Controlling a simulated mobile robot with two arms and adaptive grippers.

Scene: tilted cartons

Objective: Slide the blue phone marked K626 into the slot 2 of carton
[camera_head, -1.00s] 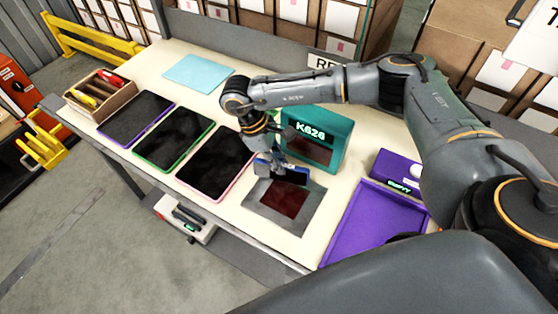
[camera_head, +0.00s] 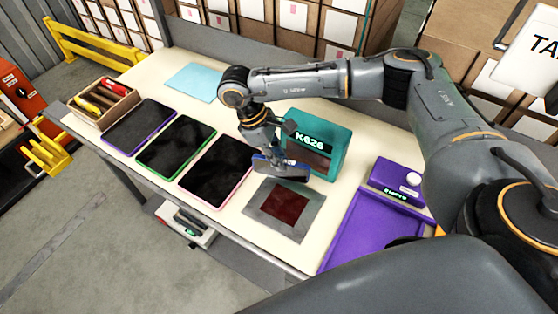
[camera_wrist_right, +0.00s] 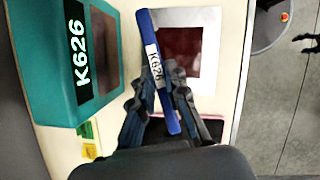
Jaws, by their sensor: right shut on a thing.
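The blue phone (camera_wrist_right: 158,72) carries a white K626 label in the right wrist view, where it is seen edge-on. My right gripper (camera_head: 270,156) is shut on the phone and holds it tilted, near the far edge of the grey mat with a dark red square (camera_head: 258,207). The phone also shows in the head view (camera_head: 290,174). A teal device (camera_head: 330,137) with K626 on its display stands just behind it. A pale carton-like box with dark slots (camera_head: 205,238) is low beside the table; its slot numbers cannot be read. My left gripper is not in view.
Three dark tablets, purple-edged (camera_head: 138,126), green-edged (camera_head: 176,147) and pink-edged (camera_head: 216,170), lie left of the mat. A purple tray (camera_head: 372,235) is at right. A wooden tool box (camera_head: 105,119) and light blue sheet (camera_head: 194,81) lie farther back.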

